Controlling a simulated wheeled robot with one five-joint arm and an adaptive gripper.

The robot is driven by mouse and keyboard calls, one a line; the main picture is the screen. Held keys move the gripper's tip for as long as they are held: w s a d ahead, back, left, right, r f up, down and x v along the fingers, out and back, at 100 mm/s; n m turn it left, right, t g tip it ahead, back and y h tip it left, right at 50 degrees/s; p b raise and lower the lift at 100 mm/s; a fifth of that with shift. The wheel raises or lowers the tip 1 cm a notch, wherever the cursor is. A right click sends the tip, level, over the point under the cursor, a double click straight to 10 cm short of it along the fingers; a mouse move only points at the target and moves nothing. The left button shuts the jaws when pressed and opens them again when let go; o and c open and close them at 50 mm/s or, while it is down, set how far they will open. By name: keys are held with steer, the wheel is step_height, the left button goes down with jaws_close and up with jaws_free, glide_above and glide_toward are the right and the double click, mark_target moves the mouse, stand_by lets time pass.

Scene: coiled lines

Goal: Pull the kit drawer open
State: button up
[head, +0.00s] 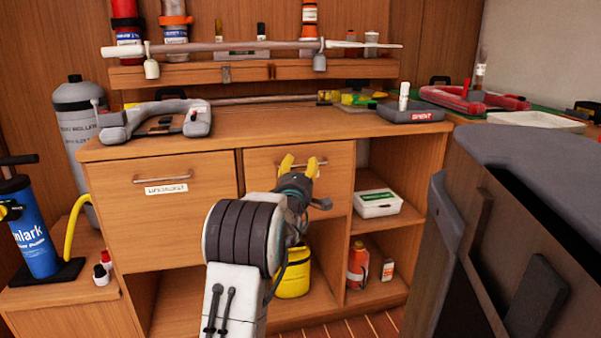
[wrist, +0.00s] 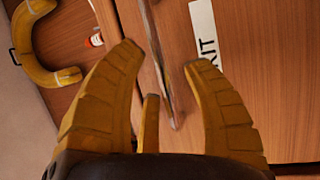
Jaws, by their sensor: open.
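The kit drawer (head: 262,180) is the middle drawer front under the counter and looks shut. Its bar handle (head: 318,163) shows beside my gripper in the head view. My arm hides part of the drawer in the head view.
A drawer labelled "LIFEJACKET" (head: 165,205) is to the left. Open shelves at the right hold a white box (head: 377,204) and an orange bottle (head: 358,265). A yellow container (head: 293,276) stands below the kit drawer. A large grey piece (head: 535,170) stands close at the right.

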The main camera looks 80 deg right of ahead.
steer(key=shift+d+r+b, duration=0.1)
steer(key=shift+d+b, duration=0.25)
steer(key=shift+d, duration=0.2)
steer(key=shift+o, duration=0.2)
jaws_close()
stand_by(0.4)
